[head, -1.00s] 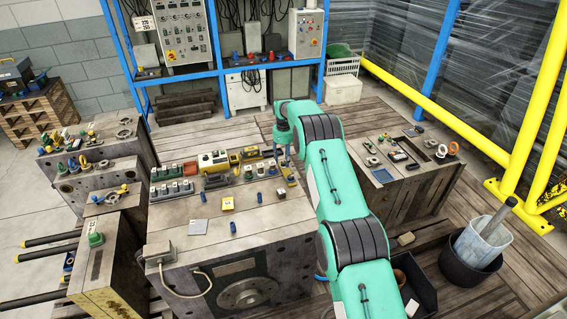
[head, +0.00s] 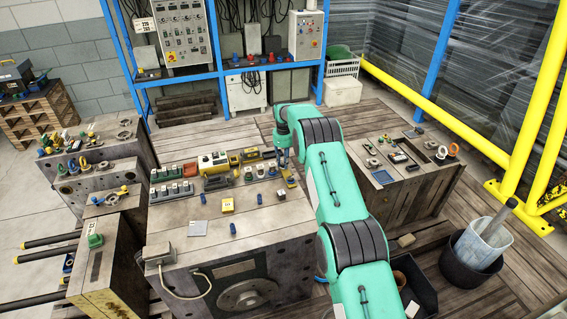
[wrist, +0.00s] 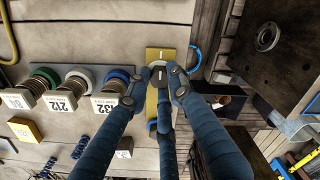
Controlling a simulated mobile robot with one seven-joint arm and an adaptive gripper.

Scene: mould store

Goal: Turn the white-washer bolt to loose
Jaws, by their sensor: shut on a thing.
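My gripper (wrist: 161,80) is shut on a dark round bolt head (wrist: 158,76) on a narrow yellow plate (wrist: 152,108). A pale ring shows around the head, and a light mark lies across its top; the fingers hide part of it. I take this for the white-washer bolt, though the washer is only partly visible. In the head view my gripper (head: 284,158) points down at the right part of the middle block's top, and the bolt is too small to tell there.
Left of the plate, the wrist view shows several coil-like pieces with number tags (wrist: 62,101) and a yellow cube (wrist: 24,129). A blue ring (wrist: 194,57) lies close right of the plate. In the head view, a wooden block (head: 405,185) stands right of my arm.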

